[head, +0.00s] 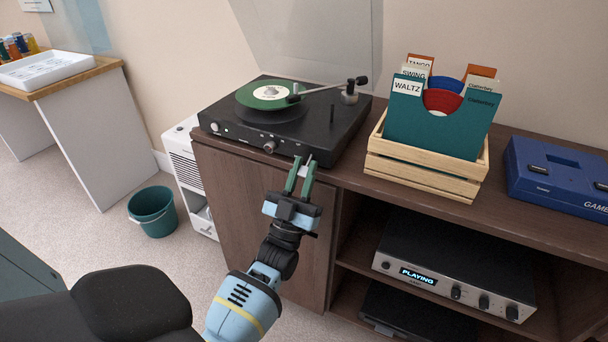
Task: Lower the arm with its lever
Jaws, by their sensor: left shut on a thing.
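The black turntable (245,133) sits on a dark wood cabinet, with a green record (246,97) on its platter. Its tone arm (322,89) reaches left from the pivot, its head end over the record's right side. I cannot tell whether the needle touches the record. My left gripper (304,162) is at the deck's front right edge, its green fingers shut on a small pale thing, apparently the lever (308,164). The fingers mostly hide it, so its position is unclear. My right gripper is not in view.
A wooden crate (424,178) of record sleeves stands right of the turntable, with a blue game case (560,180) farther right. A clear raised lid (310,40) stands behind the deck. An amplifier (455,268) showing "PLAYING" is on the shelf below. A green bucket (152,212) stands on the floor.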

